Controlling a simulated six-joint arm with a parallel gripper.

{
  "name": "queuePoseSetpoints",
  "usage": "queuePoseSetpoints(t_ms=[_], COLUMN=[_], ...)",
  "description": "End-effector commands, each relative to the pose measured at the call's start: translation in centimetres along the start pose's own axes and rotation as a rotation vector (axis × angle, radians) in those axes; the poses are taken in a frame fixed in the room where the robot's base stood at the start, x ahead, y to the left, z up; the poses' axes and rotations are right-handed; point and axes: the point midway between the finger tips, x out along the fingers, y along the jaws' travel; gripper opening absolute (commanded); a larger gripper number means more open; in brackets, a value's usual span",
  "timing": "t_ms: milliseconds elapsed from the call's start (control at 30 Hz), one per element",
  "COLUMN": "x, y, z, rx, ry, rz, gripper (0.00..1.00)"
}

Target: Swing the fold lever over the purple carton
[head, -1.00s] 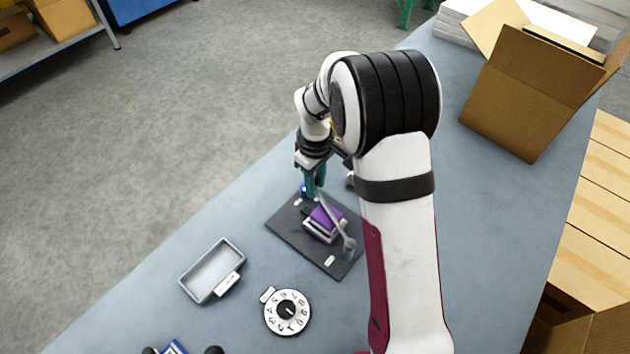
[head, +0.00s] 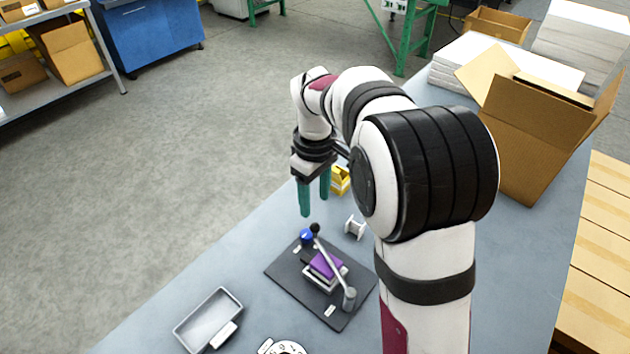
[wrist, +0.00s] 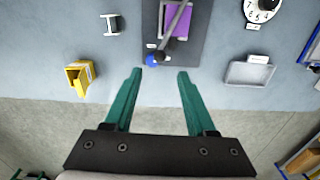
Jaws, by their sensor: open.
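The purple carton (head: 324,265) sits in a light holder on a dark base plate (head: 290,283). The fold lever (head: 331,263) is a grey rod running from an upright pivot post at the plate's right to a black knob at the far end. In the wrist view the lever (wrist: 175,30) crosses above the purple carton (wrist: 180,17); in the head view it passes along the carton's right side. My gripper (head: 314,205) is open and empty, above and beyond the knob. In the wrist view, its green fingers (wrist: 160,75) are apart, with the knob beyond their tips.
A blue cap (head: 306,235) is beside the knob. A white spool (head: 355,227) and yellow box (head: 340,180) are near the plate. A grey tray (head: 208,320) and white dial (head: 283,348) lie at the front. A large open cardboard box (head: 525,140) stands right.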

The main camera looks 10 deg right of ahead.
Motion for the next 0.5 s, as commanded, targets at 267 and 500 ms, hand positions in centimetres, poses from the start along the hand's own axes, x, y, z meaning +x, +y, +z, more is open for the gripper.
queuePoseSetpoints(t_ms=[267, 500], x=[-4.1, -4.5], y=[0.0, 0.0], z=[0.0, 0.0], rx=[0.0, 0.0], ry=[0.001, -0.001], rz=[0.001, -0.001], gripper=[0.56, 0.56])
